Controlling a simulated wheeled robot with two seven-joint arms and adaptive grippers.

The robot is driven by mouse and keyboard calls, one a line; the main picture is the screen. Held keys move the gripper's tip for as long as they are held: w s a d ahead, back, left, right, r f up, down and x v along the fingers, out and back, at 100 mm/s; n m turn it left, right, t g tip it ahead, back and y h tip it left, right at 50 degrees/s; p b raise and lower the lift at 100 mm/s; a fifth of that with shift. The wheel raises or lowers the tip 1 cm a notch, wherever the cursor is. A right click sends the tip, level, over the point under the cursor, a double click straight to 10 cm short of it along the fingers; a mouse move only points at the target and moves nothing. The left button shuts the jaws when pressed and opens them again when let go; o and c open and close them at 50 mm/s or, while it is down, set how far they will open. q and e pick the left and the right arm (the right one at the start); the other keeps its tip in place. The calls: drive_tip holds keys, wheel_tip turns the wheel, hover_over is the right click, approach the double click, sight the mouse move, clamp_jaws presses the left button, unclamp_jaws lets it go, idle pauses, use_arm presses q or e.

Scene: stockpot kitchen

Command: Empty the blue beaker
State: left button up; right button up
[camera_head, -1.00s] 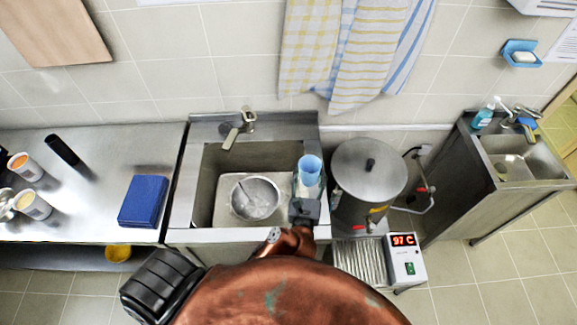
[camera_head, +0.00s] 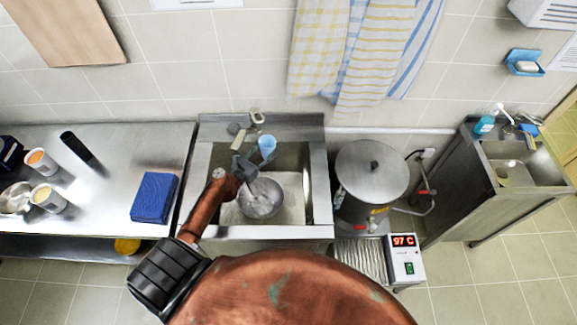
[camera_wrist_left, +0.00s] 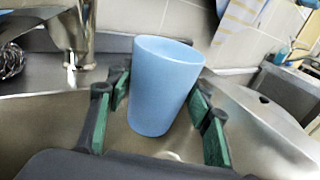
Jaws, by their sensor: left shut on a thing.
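The blue beaker (camera_head: 267,147) is held over the back part of the sink (camera_head: 294,214), near the tap (camera_head: 257,118). My left gripper (camera_head: 254,161) is shut on it. In the left wrist view the beaker (camera_wrist_left: 165,88) sits between the green-padded fingers (camera_wrist_left: 163,112), mouth up and slightly tilted. Its contents cannot be made out. A round metal bowl (camera_head: 261,198) lies in the sink, in front of the gripper. My right gripper is not in view.
A lidded steel boiler (camera_head: 371,178) stands right of the sink, with a 97 C display (camera_head: 403,241) in front. A blue box (camera_head: 154,198) and several cups stand on the left counter (camera_head: 95,180). A second basin (camera_head: 518,165) is at far right.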

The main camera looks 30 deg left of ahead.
use_arm(q)
drive_tip(key=shift+s+a+r, duration=0.1)
drive_tip(key=shift+a+r, duration=0.05)
drive_tip(key=shift+a, duration=0.7)
drive_tip(key=shift+s+a+r, duration=0.1)
drive_tip(key=shift+a+r, duration=0.05)
drive_tip(key=shift+a, duration=0.65)
drive_tip(key=shift+d+f+m+b, duration=0.25)
drive_tip(key=shift+f+m+b, duration=0.15)
drive_tip(key=shift+f, duration=0.4)
wheel_tip(320, 180, down, 9)
drive_tip(key=d+m+b, duration=0.2)
drive_tip(key=m+b, duration=0.1)
drive_tip(key=b, duration=0.4)
drive_tip(key=d+r+m+p, duration=0.1)
drive_tip(key=p, duration=0.1)
drive_tip(key=d+r+m+g+y+p, duration=0.1)
drive_tip(key=m+p, duration=0.1)
drive_tip(key=r+m+p, duration=0.1)
drive_tip(key=p, duration=0.2)
drive_tip(key=shift+w+d+r+m+g+y, duration=0.35)
drive_tip(key=shift+w+d+m+g+y, duration=0.05)
drive_tip(key=shift+f, duration=0.1)
drive_tip(key=shift+r+m+p, duration=0.35)
drive_tip(key=shift+m+p, duration=0.2)
drive_tip(key=shift+m, duration=0.35)
drive_tip(key=shift+d+r+m+y+p, duration=0.15)
drive_tip(key=shift+r+m+y+p, duration=0.3)
drive_tip(key=shift+m, duration=0.25)
